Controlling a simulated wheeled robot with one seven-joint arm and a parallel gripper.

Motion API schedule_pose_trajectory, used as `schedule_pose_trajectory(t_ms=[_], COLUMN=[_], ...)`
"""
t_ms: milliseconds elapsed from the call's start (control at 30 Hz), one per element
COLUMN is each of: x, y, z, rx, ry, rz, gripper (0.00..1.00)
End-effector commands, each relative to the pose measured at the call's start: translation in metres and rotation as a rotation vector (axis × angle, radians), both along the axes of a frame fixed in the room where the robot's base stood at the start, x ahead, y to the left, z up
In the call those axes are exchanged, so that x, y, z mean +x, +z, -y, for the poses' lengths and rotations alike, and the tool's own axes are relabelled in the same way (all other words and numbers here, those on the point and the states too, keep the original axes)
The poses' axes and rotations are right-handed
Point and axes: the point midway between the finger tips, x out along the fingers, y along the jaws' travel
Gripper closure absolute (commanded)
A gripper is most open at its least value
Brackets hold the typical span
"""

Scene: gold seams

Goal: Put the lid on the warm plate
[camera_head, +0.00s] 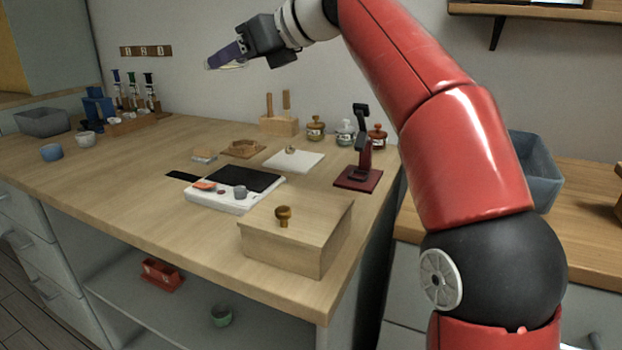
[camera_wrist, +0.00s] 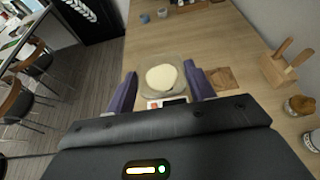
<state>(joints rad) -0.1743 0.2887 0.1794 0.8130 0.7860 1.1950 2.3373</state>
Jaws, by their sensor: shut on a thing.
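My gripper (camera_head: 225,62) is raised high above the left part of the table, its purple fingers pointing left. In the wrist view the fingers (camera_wrist: 163,76) are on either side of a clear-edged piece with a pale oval on it, which looks like the lid (camera_wrist: 163,79). The grip holds it well clear of the table. A low white unit with a dark top, seemingly the warm plate (camera_head: 228,203), lies near the table's middle front. An orange piece (camera_head: 204,185) and a small grey cup (camera_head: 240,192) are on its front part. Fingers partly hide the held piece in the head view.
A wooden box with a knob (camera_head: 296,238) stands right of the white unit. A white board (camera_head: 306,162), a dark red stand (camera_head: 358,178), several jars (camera_head: 345,133) and a tool block (camera_head: 280,125) are behind. Small bowls (camera_head: 52,152) stand far left. The table's left-middle is clear.

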Motion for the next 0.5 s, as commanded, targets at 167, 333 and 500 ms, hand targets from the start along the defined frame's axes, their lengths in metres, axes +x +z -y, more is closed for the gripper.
schedule_pose_trajectory(t_ms=[167,333,500], x=[-0.004,-0.005,-0.004], y=[-0.020,-0.067,-0.111], z=[-0.006,-0.005,-0.005], rx=[0.000,-0.001,0.000], ry=[0.007,0.006,0.005], rz=[-0.003,-0.003,-0.003], gripper=[0.67,0.67,0.67])
